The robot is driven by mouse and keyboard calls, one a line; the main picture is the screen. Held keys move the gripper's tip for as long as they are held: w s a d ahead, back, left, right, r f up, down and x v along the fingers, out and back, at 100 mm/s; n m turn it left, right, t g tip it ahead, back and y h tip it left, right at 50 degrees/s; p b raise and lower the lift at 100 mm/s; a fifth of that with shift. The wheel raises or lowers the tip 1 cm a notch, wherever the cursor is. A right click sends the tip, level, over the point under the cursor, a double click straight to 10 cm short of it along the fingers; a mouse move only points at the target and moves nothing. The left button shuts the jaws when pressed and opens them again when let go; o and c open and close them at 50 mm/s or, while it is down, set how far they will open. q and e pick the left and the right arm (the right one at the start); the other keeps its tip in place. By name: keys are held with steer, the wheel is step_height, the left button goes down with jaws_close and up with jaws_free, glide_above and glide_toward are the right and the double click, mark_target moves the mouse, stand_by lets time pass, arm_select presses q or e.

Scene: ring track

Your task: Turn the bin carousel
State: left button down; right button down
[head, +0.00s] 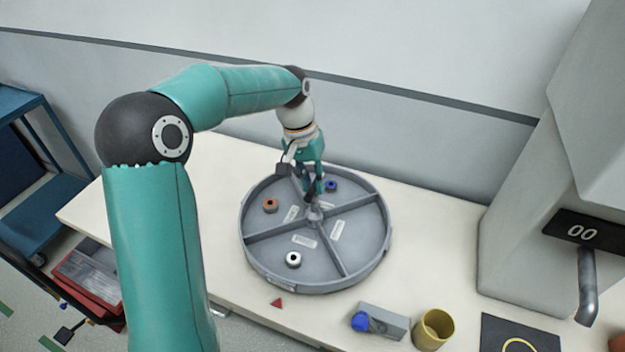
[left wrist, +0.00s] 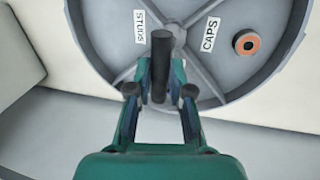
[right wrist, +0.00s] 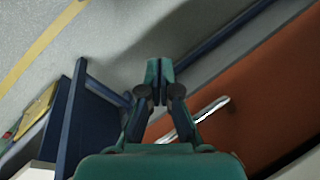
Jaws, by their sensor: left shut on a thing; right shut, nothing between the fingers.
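The bin carousel (head: 262,252) is a round grey tray on the white table, split by ribs into compartments with a hub (head: 315,214) in the middle. An orange-brown ring part (head: 270,206), a blue one (head: 331,186) and a white one (head: 293,260) lie in separate compartments. In the left wrist view, labels on the carousel (left wrist: 262,78) include "STUDS" and "CAPS". My left gripper (head: 314,187) reaches down over the carousel's far half. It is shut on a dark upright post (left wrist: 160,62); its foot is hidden. My right gripper (right wrist: 158,72) is shut and empty, away from the carousel.
A red triangle (head: 277,303) lies by the carousel's front edge. A grey block (head: 388,318) with a blue part, a yellow cup (head: 433,330) and a black mat (head: 500,338) stand at front right. A grey machine (head: 522,225) with a "00" display stands right.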

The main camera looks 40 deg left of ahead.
arm_select(q)
steer(key=shift+w+a+r, duration=0.1)
steer(key=shift+w+r, duration=0.05)
steer(key=shift+r, duration=0.05)
steer(key=c, duration=1.4)
jaws_free()
steer(key=o, duration=0.3)
steer(key=shift+f, duration=0.1)
steer(key=shift+o, duration=0.2)
step_height(320, 180, up, 12)
steer(key=s+a, duration=0.1)
steer(key=a, duration=0.1)
steer(key=shift+f, duration=0.2)
